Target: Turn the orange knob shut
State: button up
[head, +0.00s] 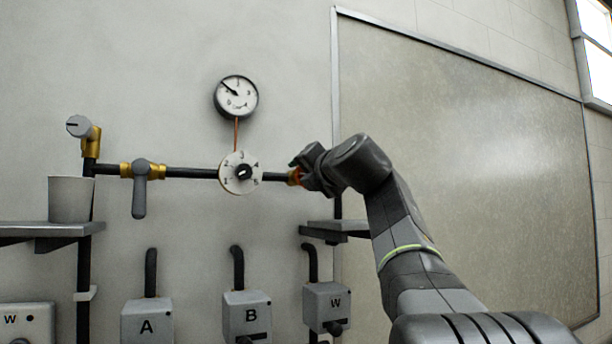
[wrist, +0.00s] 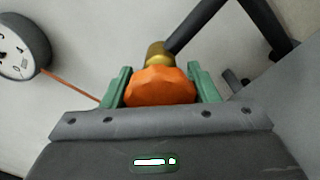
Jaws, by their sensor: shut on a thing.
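The orange knob (wrist: 160,87) sits on a brass fitting (wrist: 157,52) at the end of the dark pipe. My gripper (wrist: 162,88) is shut on the knob, with one green finger on each side of it. In the head view my gripper (head: 298,166) is at the right end of the pipe and hides most of the knob (head: 294,177); only a bit of orange and brass shows there. The wrist view shows no mark that tells how far the knob is turned.
Left along the pipe are a white numbered dial (head: 230,183), a grey lever valve (head: 140,189) and a grey-capped brass valve (head: 78,127). A gauge (head: 236,97) hangs above. A cup (head: 70,200) stands on the left shelf (head: 50,230). Grey boxes (head: 147,321) line the wall below.

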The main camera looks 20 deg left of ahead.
jog(key=o, duration=1)
jog(key=b+v, duration=0.3)
jog(key=v, duration=1)
jog(key=shift+s+d, duration=0.25)
jog(key=shift+d, duration=0.05)
jog(key=p+x, duration=0.3)
jog(key=x, duration=1.1)
jog(key=shift+s+d, duration=0.1)
jog(key=shift+d, duration=0.05)
jog(key=shift+n, duration=0.3)
